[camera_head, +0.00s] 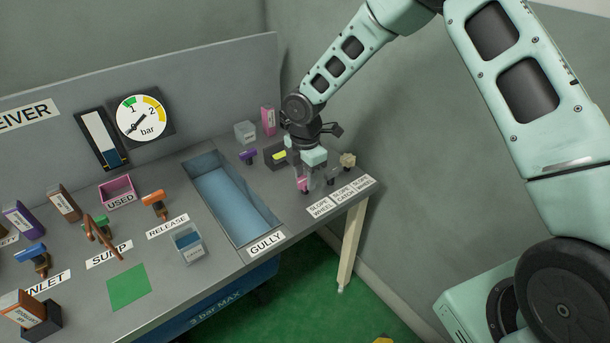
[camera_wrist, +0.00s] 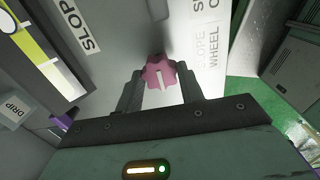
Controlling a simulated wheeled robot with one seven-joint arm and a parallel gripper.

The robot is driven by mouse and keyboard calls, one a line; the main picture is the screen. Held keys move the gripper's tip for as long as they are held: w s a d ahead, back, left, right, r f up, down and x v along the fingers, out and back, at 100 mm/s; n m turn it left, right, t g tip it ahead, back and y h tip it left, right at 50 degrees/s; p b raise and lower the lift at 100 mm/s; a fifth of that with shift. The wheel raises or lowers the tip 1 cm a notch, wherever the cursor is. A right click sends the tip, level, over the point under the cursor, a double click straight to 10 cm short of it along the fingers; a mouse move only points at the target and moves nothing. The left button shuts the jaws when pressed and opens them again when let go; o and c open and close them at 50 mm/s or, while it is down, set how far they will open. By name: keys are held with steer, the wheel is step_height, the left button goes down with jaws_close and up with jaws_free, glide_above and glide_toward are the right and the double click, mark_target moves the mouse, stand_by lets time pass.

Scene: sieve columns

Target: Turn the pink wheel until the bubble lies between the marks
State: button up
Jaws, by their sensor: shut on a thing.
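The pink wheel (camera_wrist: 152,70), lobed with a white line on its face, sits between the fingers of my gripper (camera_wrist: 160,88) in the wrist view, and the gripper is shut on it. In the head view the pink wheel (camera_head: 302,183) shows just under my gripper (camera_head: 308,178), near the table's right end. The yellow-green level vial (camera_wrist: 42,50) is cut off at the upper left of the wrist view. A pale round shape, perhaps the bubble, shows at its outer end, but I cannot tell its place against the marks. In the head view the vial (camera_head: 279,156) is too small to read.
Labels for slope wheel and slope catch (camera_head: 342,195) lie in front of my gripper. A small beige knob (camera_head: 347,160) stands close on the right, a purple handle (camera_head: 248,156) on the left. The gully (camera_head: 216,163) lies further left. A wall rises behind.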

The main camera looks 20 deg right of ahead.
steer(key=shift+r+m, duration=0.1)
steer(key=shift+m, duration=0.2)
steer(key=m+p, duration=0.1)
steer(key=m, duration=0.3)
steer(key=shift+p, duration=0.3)
steer(key=m+p, duration=0.1)
steer(key=m, duration=0.4)
steer(key=m+p, duration=0.1)
steer(key=m, duration=0.4)
steer(key=shift+m, duration=0.4)
steer(key=shift+m+p, duration=0.45)
steer(key=shift+m, duration=1.55)
steer(key=o, duration=1)
